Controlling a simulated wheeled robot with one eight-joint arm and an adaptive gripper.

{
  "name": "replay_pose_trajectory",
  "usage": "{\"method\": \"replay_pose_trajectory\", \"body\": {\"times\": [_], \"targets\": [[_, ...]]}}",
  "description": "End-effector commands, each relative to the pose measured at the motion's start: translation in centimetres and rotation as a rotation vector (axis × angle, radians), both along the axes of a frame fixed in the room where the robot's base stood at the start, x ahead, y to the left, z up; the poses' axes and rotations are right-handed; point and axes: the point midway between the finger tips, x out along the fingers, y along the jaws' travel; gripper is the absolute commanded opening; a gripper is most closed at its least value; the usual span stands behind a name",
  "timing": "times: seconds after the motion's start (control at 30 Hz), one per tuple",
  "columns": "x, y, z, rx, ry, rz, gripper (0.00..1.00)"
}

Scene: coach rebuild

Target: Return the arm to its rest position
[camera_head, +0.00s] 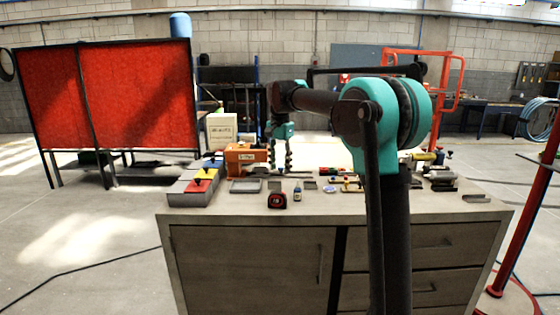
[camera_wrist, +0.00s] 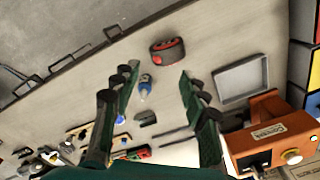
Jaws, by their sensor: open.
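My gripper (camera_head: 281,155) hangs above the back left part of the grey workbench (camera_head: 340,208), with its fingers pointing down. In the wrist view my gripper (camera_wrist: 157,88) has its two dark green fingers spread apart, with nothing held between them. Beyond the fingers lie a red and black tape measure (camera_wrist: 167,50) and a small blue-capped bottle (camera_wrist: 145,85) on the bench top. My arm is bent and reaches out over the bench, and it hides part of the bench's right side in the head view.
A flat grey tray (camera_head: 245,186) and coloured bins (camera_head: 200,185) lie at the left. Several small tools and parts cover the back and right. The bench's front strip is clear. A red post (camera_head: 530,200) stands at the right.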

Motion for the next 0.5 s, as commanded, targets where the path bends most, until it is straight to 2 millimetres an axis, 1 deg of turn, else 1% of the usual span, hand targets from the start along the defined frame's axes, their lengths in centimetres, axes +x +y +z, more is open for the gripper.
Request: {"method": "replay_pose_trajectory", "body": {"times": [0.33, 0.5], "targets": [[-2.0, -2.8, -2.3, 0.009, -0.037, 0.065, 0.44], [-3.9, -4.9, -4.3, 0.013, -0.068, 0.119, 0.44]]}}
